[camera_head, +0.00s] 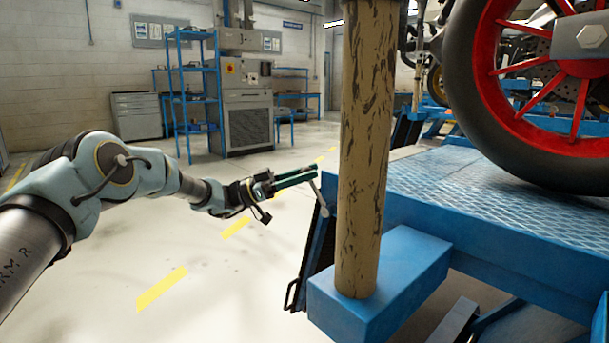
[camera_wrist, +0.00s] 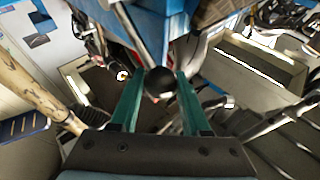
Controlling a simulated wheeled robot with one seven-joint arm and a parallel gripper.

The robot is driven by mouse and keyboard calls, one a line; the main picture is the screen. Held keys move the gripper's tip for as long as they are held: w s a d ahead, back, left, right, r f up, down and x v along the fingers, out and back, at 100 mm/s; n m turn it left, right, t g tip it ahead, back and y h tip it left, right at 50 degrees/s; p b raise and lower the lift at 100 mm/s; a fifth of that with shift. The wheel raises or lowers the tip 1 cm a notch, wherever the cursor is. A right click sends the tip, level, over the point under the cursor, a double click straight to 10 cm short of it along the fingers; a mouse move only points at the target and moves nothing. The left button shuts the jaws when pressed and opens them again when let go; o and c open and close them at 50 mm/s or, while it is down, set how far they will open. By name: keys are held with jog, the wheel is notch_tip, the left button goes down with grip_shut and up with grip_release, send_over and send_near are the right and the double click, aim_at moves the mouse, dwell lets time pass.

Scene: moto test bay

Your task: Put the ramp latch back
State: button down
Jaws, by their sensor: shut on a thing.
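My gripper (camera_head: 312,176) reaches in from the left with its green fingers at the near-left corner of the blue lift platform (camera_head: 455,178). The ramp latch (camera_head: 320,197) shows as a short, thin, pale lever at that corner, slanting up and left to my fingertips. In the wrist view, a dark round knob (camera_wrist: 159,82) sits between the tips of my green fingers (camera_wrist: 160,88), and my gripper is shut on it. My fingers hide part of the knob, and the latch's seat cannot be made out.
A worn tan post (camera_head: 366,150) on a blue base block (camera_head: 375,285) stands just right of my gripper. A motorcycle wheel with a red rim (camera_head: 506,62) rests on the platform. A blue shelf rack (camera_head: 196,90) stands behind. The floor at left is clear.

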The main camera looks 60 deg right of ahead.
aim_at(316, 188)
jog(key=shift+s+a+r+m+t+y+p, duration=0.25)
jog(key=shift+s+r+m+t+y+p, duration=0.15)
jog(key=shift+s+r+m+t+y, duration=0.45)
jog(key=shift+s+a+r+m+t+y+p, duration=0.15)
jog(key=shift+s+r+m+t+y+p, duration=0.15)
jog(key=shift+s+m+p, duration=0.25)
jog(key=shift+s+a+r+m+t+y+p, duration=0.2)
jog(key=shift+s+m+t+p, duration=0.1)
jog(key=shift+m, duration=0.3)
jog(key=shift+s+a+r+m+t+y+p, duration=0.2)
jog(key=shift+s+m+t+p, duration=0.25)
jog(key=shift+s, duration=0.15)
jog(key=shift+s+a+r+m+t+y+p, duration=0.1)
jog(key=shift+s+a+m+t+y+p, duration=0.05)
jog(key=shift+s+m+t+p, duration=0.35)
jog(key=shift+s+a+f+m+t+p, duration=0.2)
jog(key=shift+s+m+t+p, duration=0.25)
jog(key=shift+s, duration=0.2)
jog(key=shift+c, duration=1.9)
grip_release()
jog(key=shift+s, duration=0.1)
jog(key=p+v, duration=0.1)
jog(key=v, duration=1)
jog(key=shift+s+r, duration=0.1)
